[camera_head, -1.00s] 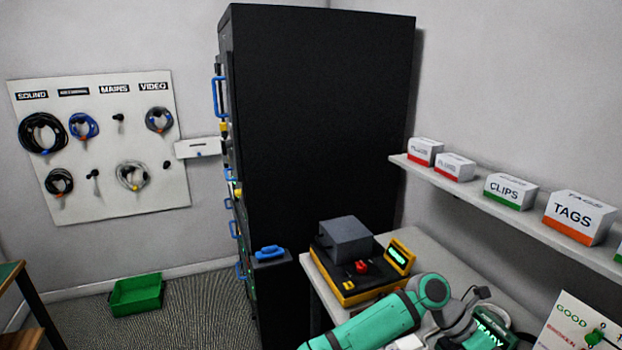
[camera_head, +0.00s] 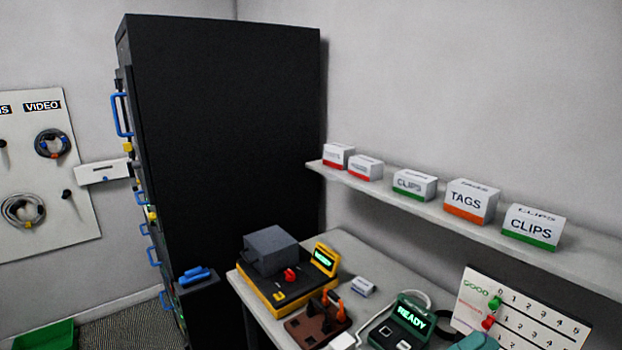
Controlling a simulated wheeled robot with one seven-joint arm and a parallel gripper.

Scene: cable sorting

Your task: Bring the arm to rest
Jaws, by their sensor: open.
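Only a small teal piece of my arm (camera_head: 474,342) shows at the bottom edge of the head view, right of centre. My gripper is out of the frame, so its jaws and anything near them are hidden. The arm piece is in front of the workbench (camera_head: 385,272), near a dark green device (camera_head: 405,322) with a lit READY screen.
The bench also holds a yellow and black machine (camera_head: 285,275) and a brown block with orange parts (camera_head: 318,320). A tall black cabinet (camera_head: 225,140) stands to the left. A shelf (camera_head: 420,207) with several boxes and a GOOD board (camera_head: 520,310) are at right.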

